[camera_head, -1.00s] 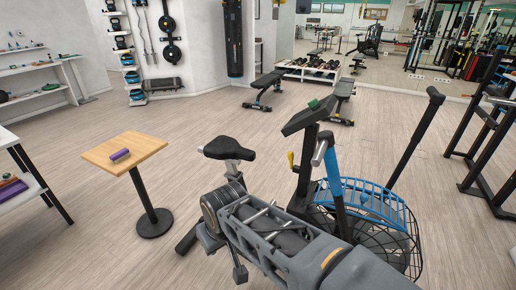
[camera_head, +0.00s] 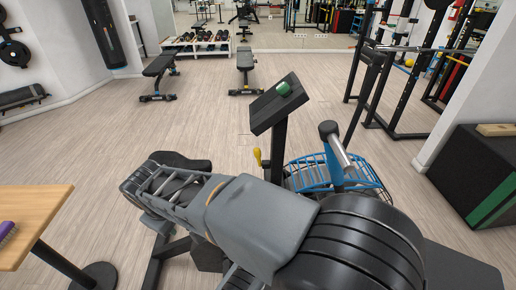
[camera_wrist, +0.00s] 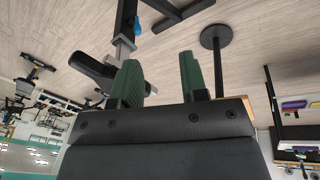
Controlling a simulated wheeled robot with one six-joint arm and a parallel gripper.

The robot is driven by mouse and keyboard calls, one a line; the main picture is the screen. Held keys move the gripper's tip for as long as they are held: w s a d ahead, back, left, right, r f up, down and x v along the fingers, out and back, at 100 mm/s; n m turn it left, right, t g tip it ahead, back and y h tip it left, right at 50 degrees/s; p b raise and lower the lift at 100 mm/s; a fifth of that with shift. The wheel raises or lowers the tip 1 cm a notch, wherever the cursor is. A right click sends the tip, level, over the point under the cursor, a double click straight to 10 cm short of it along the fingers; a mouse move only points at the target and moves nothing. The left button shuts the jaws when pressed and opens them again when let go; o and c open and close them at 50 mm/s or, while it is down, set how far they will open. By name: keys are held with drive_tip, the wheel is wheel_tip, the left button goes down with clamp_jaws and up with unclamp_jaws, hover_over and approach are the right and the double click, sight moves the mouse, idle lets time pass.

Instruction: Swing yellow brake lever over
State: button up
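The yellow brake lever (camera_head: 257,157) is a small upright piece beside the dark post of the exercise bike, below the tilted console (camera_head: 278,103). It stands just beyond my grey arm in the head view, and its lower end is partly hidden. In the wrist view my gripper (camera_wrist: 160,76) has its two green fingers spread apart with nothing between them. The wrist view is upside down and shows what looks like the bike's seat (camera_wrist: 92,71) behind the left finger. I do not see the lever there.
The bike's blue wire fan cage (camera_head: 308,172) and a handle (camera_head: 330,131) are right of the lever. A wooden table (camera_head: 28,212) stands at the left. A black box (camera_head: 470,172) is at the right. Open floor lies beyond the bike, before two benches.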

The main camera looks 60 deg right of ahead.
drive_tip(key=w+d+f+n+g+h+b, duration=0.1)
drive_tip(key=d+f+n+g+h+b, duration=0.2)
drive_tip(key=d, duration=0.5)
drive_tip(key=w+d+f+n+g+h, duration=0.1)
drive_tip(key=d+f+n+g+h, duration=0.15)
drive_tip(key=d+h, duration=0.45)
drive_tip(key=n+g+h+b, duration=0.3)
drive_tip(key=n+h, duration=0.2)
drive_tip(key=n, duration=0.3)
approach(258, 158)
drive_tip(key=x, duration=0.4)
drive_tip(key=r+x, duration=0.1)
drive_tip(key=x, duration=0.3)
drive_tip(key=w+r+p+x, duration=0.1)
drive_tip(key=x, duration=0.3)
drive_tip(key=shift+d, duration=0.25)
clamp_jaws()
